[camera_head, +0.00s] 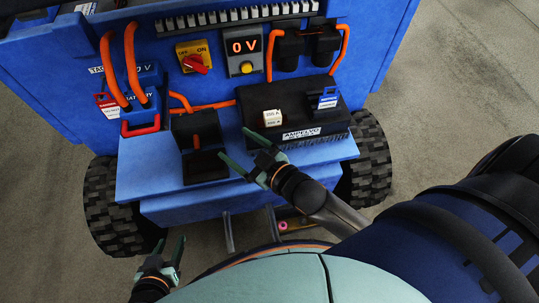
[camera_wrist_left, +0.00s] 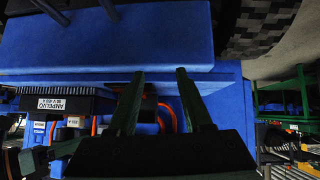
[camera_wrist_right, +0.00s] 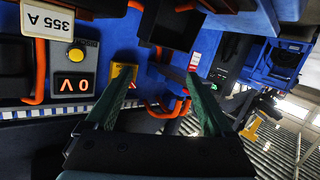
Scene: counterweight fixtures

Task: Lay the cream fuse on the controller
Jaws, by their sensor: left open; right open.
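The cream fuse (camera_head: 273,118), marked 355 A, rests on the left part of the black controller (camera_head: 310,115), which carries an AMPELVO label. The fuse shows close up in the right wrist view (camera_wrist_right: 55,23) and small in the left wrist view (camera_wrist_left: 73,122). I cannot tell how flush it sits. My right gripper (camera_head: 235,146) is open and empty, in front of the controller and left of the fuse, apart from it. My left gripper (camera_head: 160,257) is open and empty, low at the front left, well away from the controller; its fingers also show in the left wrist view (camera_wrist_left: 159,73).
A blue tag-like piece (camera_head: 326,98) stands on the controller's right part. A black holder (camera_head: 198,130) sits left of it, by a blue battery box (camera_head: 142,92) with orange cables. A red switch (camera_head: 196,62) and a 0 V display (camera_head: 243,48) are behind. Wheels flank the blue ledge.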

